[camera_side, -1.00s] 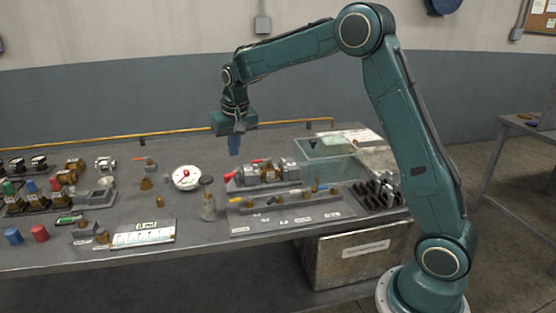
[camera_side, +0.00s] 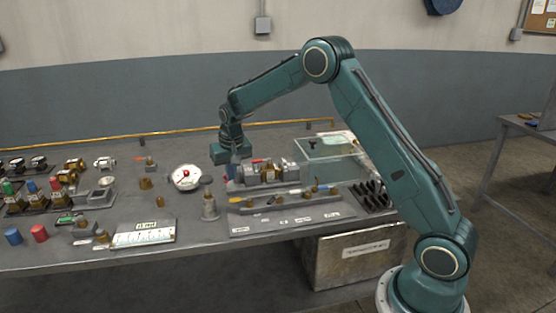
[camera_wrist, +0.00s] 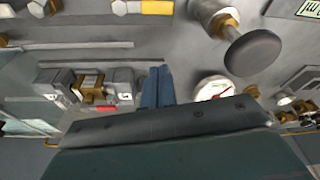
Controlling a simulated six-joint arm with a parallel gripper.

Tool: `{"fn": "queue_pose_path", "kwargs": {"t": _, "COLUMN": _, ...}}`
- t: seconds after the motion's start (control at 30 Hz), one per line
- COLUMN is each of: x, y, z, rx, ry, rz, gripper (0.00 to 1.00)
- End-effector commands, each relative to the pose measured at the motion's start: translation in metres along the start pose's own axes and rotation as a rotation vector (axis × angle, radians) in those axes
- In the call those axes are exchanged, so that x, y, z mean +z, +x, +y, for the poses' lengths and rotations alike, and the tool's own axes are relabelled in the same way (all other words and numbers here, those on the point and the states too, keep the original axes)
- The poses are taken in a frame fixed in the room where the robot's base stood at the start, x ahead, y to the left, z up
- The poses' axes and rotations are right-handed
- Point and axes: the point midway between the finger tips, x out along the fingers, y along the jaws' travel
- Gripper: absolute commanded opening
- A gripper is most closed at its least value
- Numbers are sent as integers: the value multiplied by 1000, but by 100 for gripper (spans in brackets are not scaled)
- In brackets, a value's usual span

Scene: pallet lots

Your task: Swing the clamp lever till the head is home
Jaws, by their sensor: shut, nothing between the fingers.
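The clamp fixture (camera_side: 283,173) has grey blocks with brass parts between them and stands on a dark base near the table's middle. A red lever handle (camera_side: 260,160) shows at its back. In the wrist view the fixture (camera_wrist: 121,76) is left of my fingers, with the red handle (camera_wrist: 103,109) on its near side. My gripper (camera_side: 232,171) is low at the fixture's left end. Its blue fingers (camera_wrist: 158,84) are shut together and empty. In the wrist view they are apart from the red handle. I cannot tell whether the clamp head touches the work.
A rail of small tools (camera_side: 290,204) lies in front. Free table shows behind the gauge.

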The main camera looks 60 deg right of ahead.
Motion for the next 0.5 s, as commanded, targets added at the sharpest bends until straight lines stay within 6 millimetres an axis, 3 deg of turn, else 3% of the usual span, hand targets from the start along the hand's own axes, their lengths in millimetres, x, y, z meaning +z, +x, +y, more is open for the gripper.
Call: {"fn": "queue_pose_path", "kwargs": {"t": 0.5, "x": -13, "y": 8, "z": 0, "rx": 0, "ry": 0, "rz": 1, "gripper": 0}}
